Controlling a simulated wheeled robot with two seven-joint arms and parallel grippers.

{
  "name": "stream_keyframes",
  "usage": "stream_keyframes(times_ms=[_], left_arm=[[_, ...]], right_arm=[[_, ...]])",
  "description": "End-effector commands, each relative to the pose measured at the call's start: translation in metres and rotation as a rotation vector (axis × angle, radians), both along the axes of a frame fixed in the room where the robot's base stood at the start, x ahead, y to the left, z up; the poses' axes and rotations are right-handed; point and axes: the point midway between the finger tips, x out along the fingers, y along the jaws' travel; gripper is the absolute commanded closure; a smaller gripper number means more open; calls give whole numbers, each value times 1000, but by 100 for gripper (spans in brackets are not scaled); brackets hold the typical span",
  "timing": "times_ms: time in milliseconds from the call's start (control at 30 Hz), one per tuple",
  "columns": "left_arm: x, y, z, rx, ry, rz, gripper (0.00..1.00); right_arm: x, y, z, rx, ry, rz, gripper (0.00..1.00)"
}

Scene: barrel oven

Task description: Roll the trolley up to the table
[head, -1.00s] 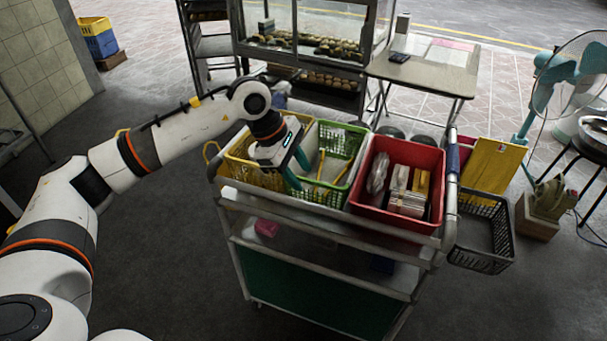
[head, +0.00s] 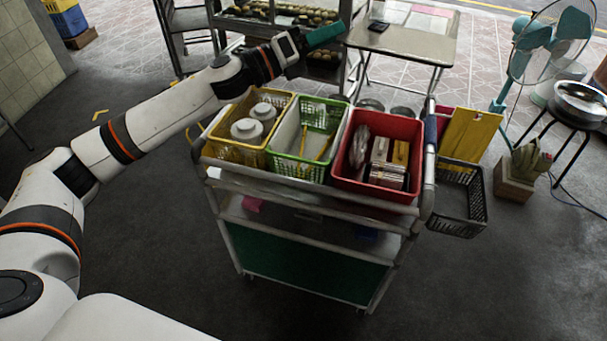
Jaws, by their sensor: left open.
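The trolley (head: 310,275) stands on the dark floor in the middle of the head view, with a metal frame, a green lower panel and baskets on top. The folding table (head: 436,44), with a light grey top and thin metal legs, stands behind it and slightly right. A floor gap shows between them. My left arm reaches from the left past the trolley's far left side. My left gripper (head: 322,36), with teal fingers, is open and empty, raised beyond the baskets near the table's left end and apart from the trolley. My right gripper is not in view.
The trolley carries a yellow basket (head: 228,151), a green basket (head: 333,118) and a red basket (head: 350,178). A black basket (head: 474,219) hangs at its right. A food cart stands behind; a fan (head: 541,38) and stool stand right. The floor in front is clear.

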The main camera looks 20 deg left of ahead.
Motion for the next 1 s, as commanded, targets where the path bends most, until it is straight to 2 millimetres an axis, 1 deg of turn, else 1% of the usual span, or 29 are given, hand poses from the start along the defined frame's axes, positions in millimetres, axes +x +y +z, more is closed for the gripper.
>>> stream_keyframes(times_ms=[33, 67, 133, 167, 200, 267, 300, 367, 400, 467, 500, 533, 600, 700, 733, 833, 933, 1000], left_arm=[[14, 16, 0, -105, 101, 82, 59], [22, 26, -4, -165, 166, 132, 59], [36, 48, -20, -291, 332, 246, 59], [41, 56, -30, -340, 410, 292, 59], [45, 66, -45, -397, 517, 353, 59], [45, 78, -72, -469, 688, 439, 59], [42, 83, -91, -507, 810, 491, 59], [31, 87, -122, -547, 999, 562, 59], [21, 86, -140, -562, 1126, 602, 59], [1, 83, -165, -569, 1314, 649, 59], [-14, 79, -179, -563, 1430, 673, 59], [-26, 76, -187, -555, 1512, 686, 59], [-51, 69, -201, -527, 1678, 705, 59], [-78, 61, -211, -483, 1845, 712, 59], [-85, 60, -213, -471, 1879, 712, 59], [-96, 56, -217, -447, 1945, 710, 59], [-97, 53, -223, -442, 1962, 711, 59], [-96, 50, -231, -443, 1961, 710, 59]], right_arm=[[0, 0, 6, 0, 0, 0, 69], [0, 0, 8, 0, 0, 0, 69], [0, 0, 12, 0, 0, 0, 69], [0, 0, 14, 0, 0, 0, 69], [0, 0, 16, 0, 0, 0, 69], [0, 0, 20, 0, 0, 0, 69], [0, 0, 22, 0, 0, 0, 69], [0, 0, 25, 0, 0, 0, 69], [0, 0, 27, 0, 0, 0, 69], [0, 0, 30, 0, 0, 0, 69], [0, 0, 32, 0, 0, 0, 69], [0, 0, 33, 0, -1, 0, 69], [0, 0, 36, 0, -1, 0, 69], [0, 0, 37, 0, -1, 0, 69], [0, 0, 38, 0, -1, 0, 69], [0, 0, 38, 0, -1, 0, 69], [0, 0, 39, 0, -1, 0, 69], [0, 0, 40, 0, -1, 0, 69]])
